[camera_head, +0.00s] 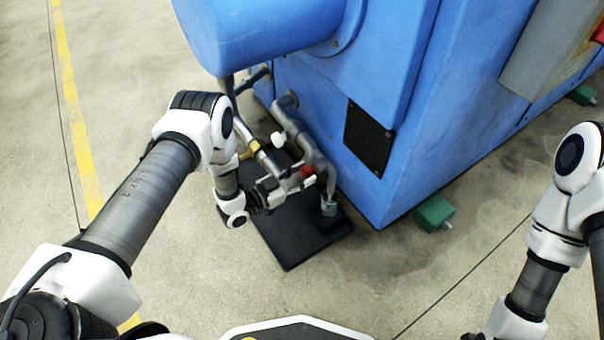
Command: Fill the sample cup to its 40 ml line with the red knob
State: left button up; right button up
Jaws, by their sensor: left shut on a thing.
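The red knob (307,171) sits on the grey pipework in front of the blue machine. My left gripper (292,182) reaches it from the left and is shut on it; the fingers partly cover the knob. The sample cup (329,208) stands on the black tray below the pipe's down-turned outlet. The cup is small in this view, so its 40 ml line and its liquid level cannot be made out. My right arm shows at the right edge, but its gripper is outside the view.
The blue machine (345,85) fills the upper middle. The black tray (290,252) lies on the floor before it. Pipes (290,118) with a white handle (278,139) stand close to my left gripper. A green foot (434,213) juts out at the right. Open floor lies in front.

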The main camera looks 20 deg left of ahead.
pick_arm(q)
jog(key=n+p, duration=0.1)
jog(key=n, duration=0.4)
jog(key=shift+n, duration=0.3)
jog(key=n, duration=0.3)
jog(key=shift+n, duration=1.8)
jog(key=o, duration=1.1)
jog(key=shift+o, duration=0.2)
jog(key=v, duration=1.2)
